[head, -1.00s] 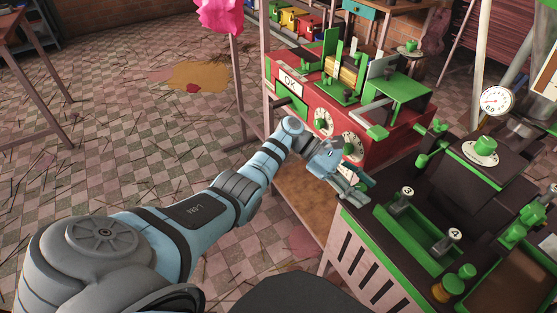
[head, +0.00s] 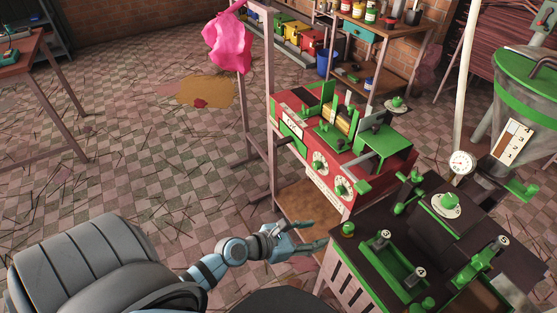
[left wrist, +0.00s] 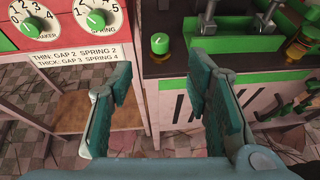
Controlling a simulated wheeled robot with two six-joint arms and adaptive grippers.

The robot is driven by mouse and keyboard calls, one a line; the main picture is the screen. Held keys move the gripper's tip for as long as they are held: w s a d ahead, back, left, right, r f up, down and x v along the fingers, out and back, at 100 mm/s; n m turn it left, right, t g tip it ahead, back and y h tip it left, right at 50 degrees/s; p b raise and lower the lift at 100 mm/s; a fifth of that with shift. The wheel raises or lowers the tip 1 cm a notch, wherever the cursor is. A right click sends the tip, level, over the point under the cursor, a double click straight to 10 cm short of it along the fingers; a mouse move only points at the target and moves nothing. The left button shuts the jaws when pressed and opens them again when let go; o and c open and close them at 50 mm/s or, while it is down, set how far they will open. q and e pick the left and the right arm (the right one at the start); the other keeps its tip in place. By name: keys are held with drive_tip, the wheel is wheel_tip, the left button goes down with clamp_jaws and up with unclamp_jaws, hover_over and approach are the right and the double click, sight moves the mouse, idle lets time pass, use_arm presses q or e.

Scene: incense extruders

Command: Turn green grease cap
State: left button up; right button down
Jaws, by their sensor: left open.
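A small round green cap (head: 347,229) stands on the near left corner of the dark machine's top. In the left wrist view the green cap (left wrist: 159,43) has a light pointer mark and sits beyond and between my fingertips, apart from them. My left gripper (head: 318,234) is open and empty, just left of that corner in the head view. Its two teal-padded fingers spread wide in the left wrist view (left wrist: 165,72). I cannot tell for certain whether this is the grease cap, since other green knobs are on the machine. My right gripper is not in view.
The red machine (head: 301,150) with green-centred dials stands behind. The dark machine (head: 375,210) also carries numbered levers in a green-rimmed tray (head: 391,270). A pressure gauge (head: 461,163) stands at its back. A wooden shelf (head: 300,203) lies below the red machine.

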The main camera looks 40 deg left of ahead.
use_arm(q)
drive_tip(key=s+f+m+g+y+b, duration=0.1)
drive_tip(key=s+f+m+g+b, duration=0.1)
drive_tip(key=s+f+m+b, duration=0.2)
drive_tip(key=s+a+f+m+g+y+b, duration=0.1)
drive_tip(key=s+f+m+g+b, duration=0.2)
drive_tip(key=f+m+b, duration=0.5)
drive_tip(key=s+f+m+g+y+b, duration=0.1)
drive_tip(key=s+f+m+b, duration=0.4)
drive_tip(key=f+m, duration=0.9)
drive_tip(key=shift+a+m+g+y+b, duration=0.15)
drive_tip(key=shift+m+g+y+b, duration=0.25)
drive_tip(key=shift+g, duration=0.3)
